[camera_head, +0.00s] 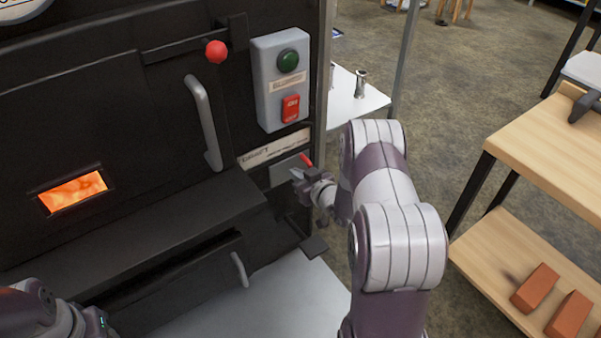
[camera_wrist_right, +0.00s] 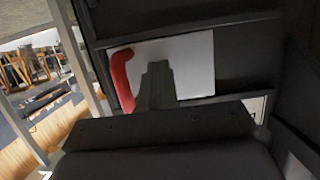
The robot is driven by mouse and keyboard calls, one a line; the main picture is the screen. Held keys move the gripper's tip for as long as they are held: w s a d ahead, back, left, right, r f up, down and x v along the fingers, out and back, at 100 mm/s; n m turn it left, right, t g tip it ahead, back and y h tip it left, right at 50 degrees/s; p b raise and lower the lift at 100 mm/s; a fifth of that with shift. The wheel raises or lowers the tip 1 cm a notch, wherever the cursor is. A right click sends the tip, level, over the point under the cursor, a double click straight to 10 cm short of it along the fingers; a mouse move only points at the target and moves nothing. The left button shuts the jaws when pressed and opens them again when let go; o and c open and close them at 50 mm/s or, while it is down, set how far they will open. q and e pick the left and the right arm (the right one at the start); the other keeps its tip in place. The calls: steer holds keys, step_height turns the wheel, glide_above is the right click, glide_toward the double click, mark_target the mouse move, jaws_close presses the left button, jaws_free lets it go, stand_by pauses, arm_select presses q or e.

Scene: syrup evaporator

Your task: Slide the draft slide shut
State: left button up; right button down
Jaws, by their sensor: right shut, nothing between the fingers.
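The draft slide (camera_head: 287,171) is a pale grey plate under a worn label on the front of the dark evaporator. Its red handle (camera_head: 306,160) stands at the plate's right end. In the right wrist view the plate (camera_wrist_right: 195,65) sits between two dark rails, with the red handle (camera_wrist_right: 122,78) at its left end and a dark stretch past its right end. My right gripper (camera_head: 299,178) is shut and empty in front of the plate. Its fingers (camera_wrist_right: 157,82) show beside the handle in the wrist view; whether they touch it I cannot tell. My left gripper is out of view.
A grey switch box (camera_head: 281,80) with green and red buttons is above the slide. A fire door with a curved handle (camera_head: 204,122) and a glowing window (camera_head: 73,191) is to the left. A dark ledge (camera_head: 140,235) juts below. A wooden shelf (camera_head: 550,150) stands right.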

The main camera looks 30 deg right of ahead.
steer(key=p+v, duration=0.5)
steer(key=v, duration=0.4)
steer(key=shift+f, duration=0.3)
steer(key=shift+a, duration=0.1)
